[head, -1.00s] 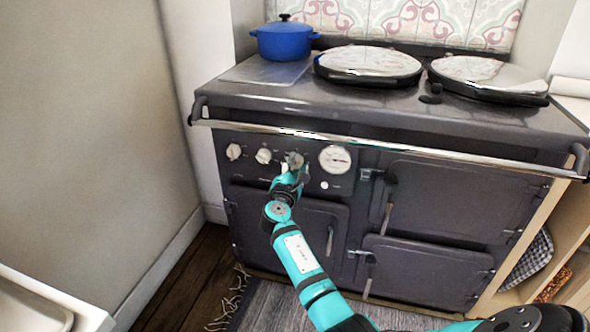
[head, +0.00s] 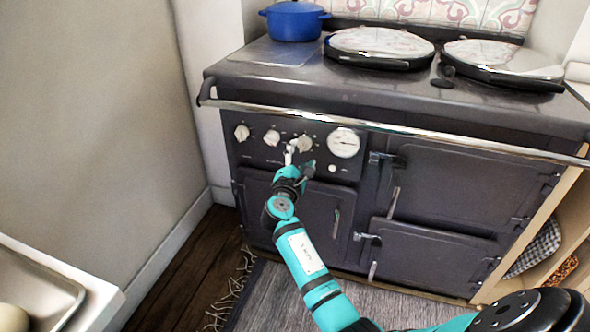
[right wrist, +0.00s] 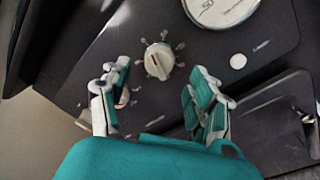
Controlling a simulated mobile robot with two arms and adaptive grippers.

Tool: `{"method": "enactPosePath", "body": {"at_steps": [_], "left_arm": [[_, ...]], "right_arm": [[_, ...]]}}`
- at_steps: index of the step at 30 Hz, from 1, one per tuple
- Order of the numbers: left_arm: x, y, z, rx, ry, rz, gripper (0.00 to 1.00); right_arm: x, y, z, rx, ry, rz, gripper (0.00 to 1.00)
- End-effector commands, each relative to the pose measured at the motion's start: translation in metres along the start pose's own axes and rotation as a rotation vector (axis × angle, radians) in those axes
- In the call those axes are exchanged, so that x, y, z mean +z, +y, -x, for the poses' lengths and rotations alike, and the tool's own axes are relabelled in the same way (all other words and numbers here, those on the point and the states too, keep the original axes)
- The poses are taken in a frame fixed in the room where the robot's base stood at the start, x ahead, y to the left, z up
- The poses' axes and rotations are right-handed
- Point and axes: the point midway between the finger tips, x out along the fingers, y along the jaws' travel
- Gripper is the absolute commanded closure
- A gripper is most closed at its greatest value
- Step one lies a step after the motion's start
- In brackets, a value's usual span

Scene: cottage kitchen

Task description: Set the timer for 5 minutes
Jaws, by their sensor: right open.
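The range's control panel has three white knobs in a row: a left knob (head: 241,132), a middle knob (head: 271,137) and a right knob (head: 304,143). Their labels are too small to read, so I cannot tell which is the timer. My right gripper (head: 299,161) is open and empty, just below and in front of the right knob. In the right wrist view, this knob (right wrist: 159,61) shows ahead between the spread fingers (right wrist: 160,88), with a gap and no contact. Marks ring it on the dark panel. My left gripper is out of view.
A round white gauge (head: 343,142) and a small white button (head: 332,168) sit right of the knobs. A chrome rail (head: 400,129) runs above the panel. Oven doors (head: 460,185) lie below and right. A blue pot (head: 293,22) stands on top.

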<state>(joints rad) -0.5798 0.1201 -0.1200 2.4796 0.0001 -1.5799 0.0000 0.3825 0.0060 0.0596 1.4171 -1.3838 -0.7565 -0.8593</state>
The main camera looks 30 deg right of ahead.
Motion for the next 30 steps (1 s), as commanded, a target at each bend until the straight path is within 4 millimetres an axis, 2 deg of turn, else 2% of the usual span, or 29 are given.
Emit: {"method": "enactPosePath", "body": {"at_steps": [1,6,12,26,29,30], "left_arm": [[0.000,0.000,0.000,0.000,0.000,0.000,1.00],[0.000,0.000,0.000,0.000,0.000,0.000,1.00],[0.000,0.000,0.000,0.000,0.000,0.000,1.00],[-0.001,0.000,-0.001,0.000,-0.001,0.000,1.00],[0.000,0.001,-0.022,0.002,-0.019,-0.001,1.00],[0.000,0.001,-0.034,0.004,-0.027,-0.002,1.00]], "right_arm": [[-0.001,-0.001,0.013,-0.002,0.002,-0.002,0.38],[-0.001,-0.001,0.048,-0.002,0.003,-0.001,0.38],[0.000,-0.001,0.072,-0.001,0.001,-0.001,0.38],[-0.001,0.003,0.077,-0.001,0.001,0.011,0.38],[-0.006,0.018,0.082,-0.001,0.009,0.073,0.38],[-0.010,0.026,0.085,-0.003,0.012,0.120,0.38]]}}
